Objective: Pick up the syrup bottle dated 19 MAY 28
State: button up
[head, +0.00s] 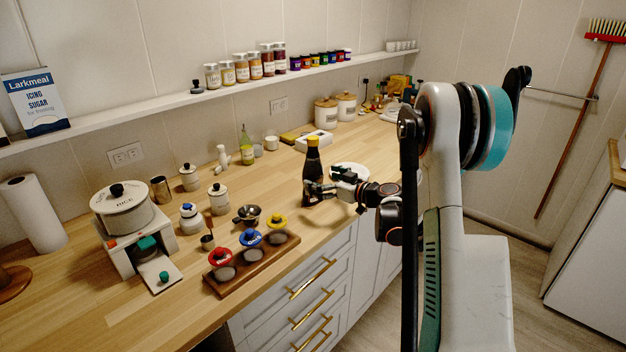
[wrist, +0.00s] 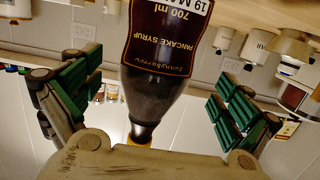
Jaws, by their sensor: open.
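The syrup bottle (head: 312,160) is dark brown with a yellow cap and stands upright on the wooden counter in the head view. In the wrist view the bottle (wrist: 158,95) appears upside down, its cap low in the picture. Its dark label reads "PANCAKE SYRUP", "700 ml" and a cut-off date beginning "19 M". My gripper (head: 322,188) is open at the bottle's lower part in the head view. In the wrist view its two green-padded fingers are left and right of the bottle, with visible gaps on both sides. The rest of the date is outside the picture.

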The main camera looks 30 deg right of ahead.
aim_at(319, 178)
jog(key=b+x, duration=0.1)
jog(key=x, duration=0.3)
jog(key=shift+w+d+f, duration=0.1)
jog(key=shift+w+f, duration=0.1)
jog(key=shift+w, duration=0.05)
jog(key=shift+r, duration=0.1)
jog(key=c, duration=1.9)
jog(key=shift+c, duration=0.2)
jog(key=shift+r, duration=0.1)
